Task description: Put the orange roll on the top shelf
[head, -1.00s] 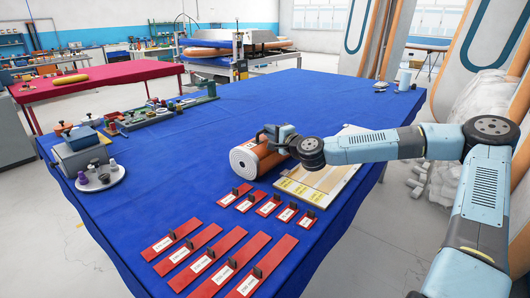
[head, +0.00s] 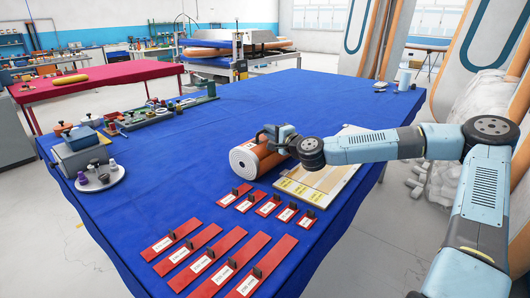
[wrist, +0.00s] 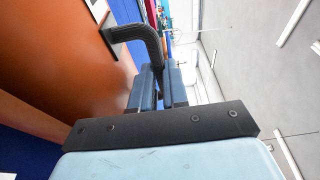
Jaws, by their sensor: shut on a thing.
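The orange roll (head: 258,153) lies on its side on the blue-covered table, its pale spiral end facing the lower left. In the wrist view its orange surface (wrist: 62,55) fills the left side. A dark bent handle (wrist: 147,38) stands out from the roll. My gripper (wrist: 160,78) has its two blue-grey fingers closed on this handle. In the head view my gripper (head: 272,133) is at the top of the roll and covers part of it. I cannot make out a top shelf in either view.
The blue table (head: 290,100) is clear behind the roll. A board with yellow labels (head: 318,178) lies right of the roll. Several red labelled strips (head: 208,258) lie in front.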

